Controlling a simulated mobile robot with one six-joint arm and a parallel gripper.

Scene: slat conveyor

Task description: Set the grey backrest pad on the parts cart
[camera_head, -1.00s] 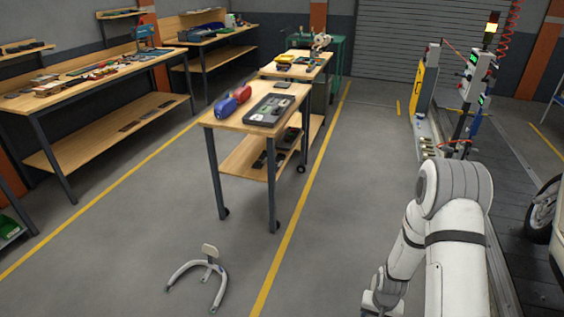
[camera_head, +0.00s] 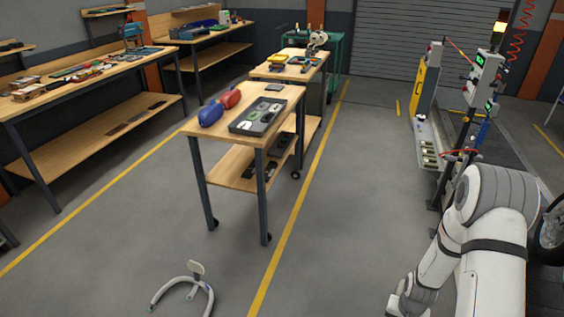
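The parts cart (camera_head: 204,132), which I take to be the wood-topped cart on dark legs with castors, stands left of centre. Its top carries a blue and a red rounded item (camera_head: 220,106), a dark grey tray (camera_head: 258,117) with parts in it, and a small dark flat item (camera_head: 273,87). Bare wood shows at the top's front left and right edges. I cannot pick out the grey backrest pad for certain. My white arm enters at the lower right and bends down out of the picture; the fingers of my gripper do not show.
A low pale stand with a curved base (camera_head: 187,290) and small upright plate is on the floor at bottom left. Another cart (camera_head: 262,72) is behind. Workbenches (camera_head: 90,82) line the left. Machine posts (camera_head: 482,95) stand at right. The floor right of the yellow line is clear.

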